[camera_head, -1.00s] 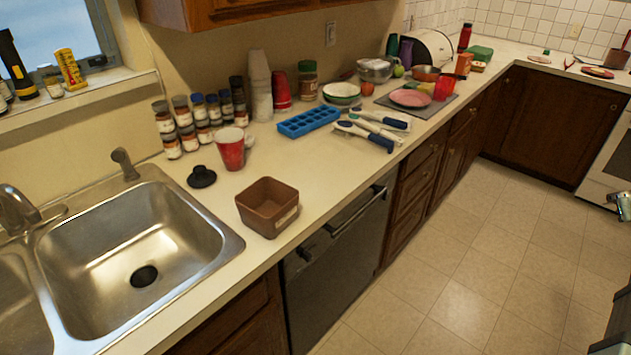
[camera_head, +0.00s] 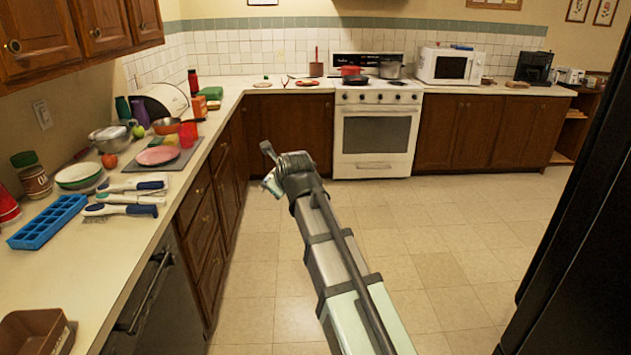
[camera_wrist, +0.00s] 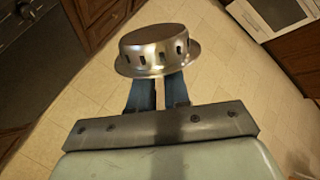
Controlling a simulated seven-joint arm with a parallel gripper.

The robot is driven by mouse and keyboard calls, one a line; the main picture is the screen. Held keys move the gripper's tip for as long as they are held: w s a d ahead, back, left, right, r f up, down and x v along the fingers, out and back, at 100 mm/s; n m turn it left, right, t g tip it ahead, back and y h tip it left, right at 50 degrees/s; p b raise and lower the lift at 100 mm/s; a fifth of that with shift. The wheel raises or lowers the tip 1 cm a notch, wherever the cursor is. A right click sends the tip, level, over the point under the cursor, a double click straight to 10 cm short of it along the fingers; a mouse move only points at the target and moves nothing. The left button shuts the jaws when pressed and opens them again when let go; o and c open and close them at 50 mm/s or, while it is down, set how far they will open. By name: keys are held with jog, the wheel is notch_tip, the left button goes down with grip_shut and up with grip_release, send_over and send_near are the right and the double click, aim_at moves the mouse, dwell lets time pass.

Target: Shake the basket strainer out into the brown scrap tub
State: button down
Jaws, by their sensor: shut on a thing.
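My gripper (camera_wrist: 158,92) is shut on the basket strainer (camera_wrist: 157,45), a shiny metal cup with dark slots and a wide rim, in the wrist view. The strainer is held above the tiled floor, its closed, slotted end facing away from the rim. In the head view my arm reaches out over the floor, and its gripper end (camera_head: 270,172) is small; the strainer cannot be made out clearly there. The brown scrap tub (camera_head: 38,332) stands on the counter at the lower left, partly cut off by the frame edge. My gripper is well away from it.
The left counter (camera_head: 110,255) holds a blue ice tray (camera_head: 48,222), brushes (camera_head: 130,198), a pink plate (camera_head: 158,156), bowls and an orange container (camera_head: 197,105). A stove (camera_head: 376,125) stands at the back. A black appliance (camera_head: 580,210) rises at the right. The floor between is clear.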

jog(key=s+a+n+g+y, duration=0.1)
jog(key=s+a+n, duration=0.1)
jog(key=s+a, duration=0.6)
jog(key=s+a+n+g+y, duration=0.1)
jog(key=s+a+y, duration=0.15)
jog(key=a, duration=0.95)
jog(key=s+a+n+y, duration=0.1)
jog(key=s+a+n, duration=0.1)
jog(key=s+a, duration=0.6)
jog(key=s+a+r+n+t+h, duration=0.1)
jog(key=s+a+n+t+h, duration=0.2)
jog(key=s+a+n+h, duration=0.6)
jog(key=s+a+n+t+h, duration=0.3)
jog(key=s+a+n+h, duration=0.15)
jog(key=s+a, duration=0.9)
jog(key=shift+s+d+r+n+t+h, duration=0.2)
jog(key=shift+s+r+n+t, duration=0.2)
jog(key=shift+r, duration=0.35)
jog(key=shift+s+d+r+n+t+h, duration=0.15)
jog(key=shift+s+r+n+t, duration=0.2)
jog(key=shift+r+n+t, duration=0.35)
jog(key=shift+s+d+r+n+t+h, duration=0.1)
jog(key=shift+s+d+r+n+t, duration=0.2)
jog(key=shift+r, duration=0.55)
